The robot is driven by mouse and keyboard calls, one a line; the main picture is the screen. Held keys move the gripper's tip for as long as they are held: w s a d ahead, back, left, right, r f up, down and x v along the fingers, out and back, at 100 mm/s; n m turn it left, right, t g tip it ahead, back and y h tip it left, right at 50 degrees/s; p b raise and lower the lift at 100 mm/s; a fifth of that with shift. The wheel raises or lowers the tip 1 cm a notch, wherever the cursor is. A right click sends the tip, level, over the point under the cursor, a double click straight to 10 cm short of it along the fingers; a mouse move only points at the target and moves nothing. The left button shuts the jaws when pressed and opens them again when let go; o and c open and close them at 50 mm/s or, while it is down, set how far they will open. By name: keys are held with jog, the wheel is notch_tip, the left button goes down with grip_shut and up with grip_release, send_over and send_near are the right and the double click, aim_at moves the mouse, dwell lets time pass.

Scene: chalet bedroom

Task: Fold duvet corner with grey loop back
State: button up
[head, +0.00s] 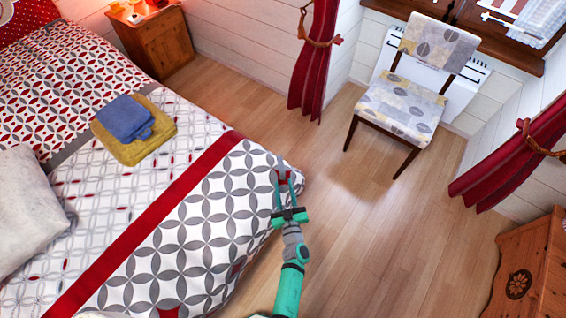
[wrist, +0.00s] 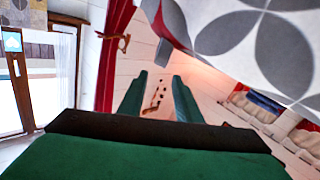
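The duvet (head: 205,215), white with grey petal circles and a red band, covers the bed. Its corner near the foot end has a small red patch (head: 283,174). In the wrist view the duvet (wrist: 235,35) fills the upper right, with a red patch (wrist: 174,17) and a grey strip (wrist: 178,46) that looks like the loop. My gripper (head: 287,181) is at this corner, its green fingers pointing at it. In the wrist view my gripper (wrist: 158,88) is open, with nothing seen between the fingers. The grey strip lies just beyond the fingertips; contact cannot be told.
A blue folded cloth (head: 125,119) on a yellow one (head: 155,143) and a pale pillow (head: 28,205) lie on the bed. A chair (head: 405,105) stands by the window. A wooden chest (head: 535,270) stands at lower right. The floor (head: 375,225) between is clear.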

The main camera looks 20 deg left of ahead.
aim_at(282, 169)
jog(key=shift+w, duration=0.65)
jog(key=x, duration=1)
jog(key=shift+w+f, duration=0.1)
